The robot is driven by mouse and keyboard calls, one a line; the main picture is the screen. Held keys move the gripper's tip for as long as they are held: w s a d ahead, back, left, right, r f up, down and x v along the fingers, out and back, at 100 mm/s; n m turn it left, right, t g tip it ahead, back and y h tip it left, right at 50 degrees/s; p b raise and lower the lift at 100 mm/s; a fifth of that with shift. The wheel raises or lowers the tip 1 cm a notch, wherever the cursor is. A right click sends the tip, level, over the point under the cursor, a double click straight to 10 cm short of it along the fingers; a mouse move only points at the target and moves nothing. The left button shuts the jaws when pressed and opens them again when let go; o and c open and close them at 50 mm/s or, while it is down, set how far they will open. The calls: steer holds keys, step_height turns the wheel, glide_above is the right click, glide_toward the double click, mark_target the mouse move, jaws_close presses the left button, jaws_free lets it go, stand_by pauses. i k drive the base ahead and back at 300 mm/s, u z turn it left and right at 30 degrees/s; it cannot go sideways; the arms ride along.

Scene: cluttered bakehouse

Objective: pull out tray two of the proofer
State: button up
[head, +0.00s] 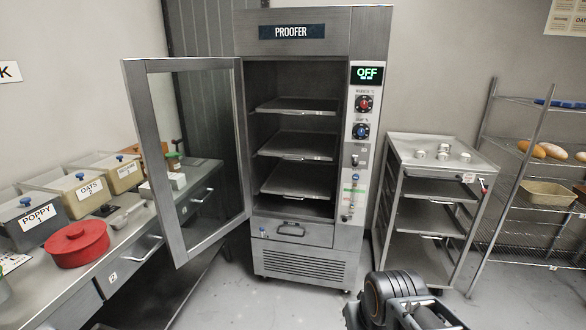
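The proofer (312,269) is a tall grey steel cabinet, and its dark sign reads PROOFER. Its glazed door (158,165) stands wide open, swung out to the left. Three flat grey trays sit one above another inside: an upper tray (299,106), a middle tray (299,146) and a lower tray (297,180). No number is readable on them, so tray two is probably the middle one. All three appear to lie within the cabinet. Part of my arm shows at the bottom, right of the proofer. I cannot make out my gripper's fingers.
The proofer's display (367,74) reads OFF. A wheeled rack (430,149) with small metal cups on top stands close on the right, before a wire shelf (510,190) with bread. A counter (122,235) with bins and a red lidded pot (76,244) lies left. The floor in front is clear.

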mark_target(302, 145)
steer(key=u, duration=1.05)
steer(key=i, duration=1.2)
steer(key=z, duration=0.4)
steer(key=i, duration=0.9)
steer(key=z, duration=0.8)
